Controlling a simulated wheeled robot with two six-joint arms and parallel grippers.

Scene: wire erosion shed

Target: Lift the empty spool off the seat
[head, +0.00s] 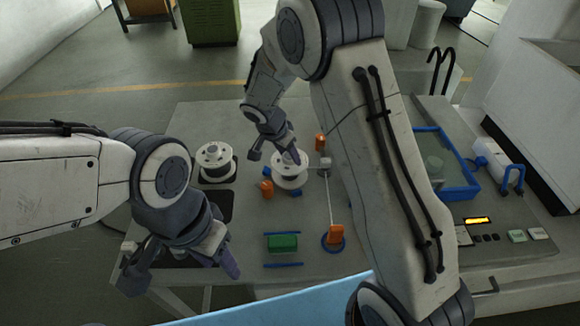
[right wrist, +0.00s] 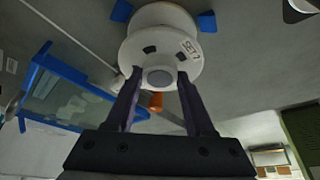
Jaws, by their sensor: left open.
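A white spool (head: 290,180) sits on the worktable between small blue blocks. In the right wrist view the spool (right wrist: 150,45) shows a lettered label and a grey round centre. The seat under it is mostly hidden; blue pieces (right wrist: 207,21) show at its rim. My right gripper (head: 274,152) is at the top of the spool. Its fingers (right wrist: 160,82) stand apart on either side of the grey centre, with what looks like a gap. My left gripper (head: 182,270) is open and empty over the table's front left corner, away from the spool.
A second white spool (head: 216,176) stands to the left. Orange pieces (head: 320,141) (head: 266,189) stand close to the spool. A green block (head: 283,243) lies between blue rails in front. A blue-rimmed tank (head: 446,194) and a control panel stand at the right, partly behind my right arm.

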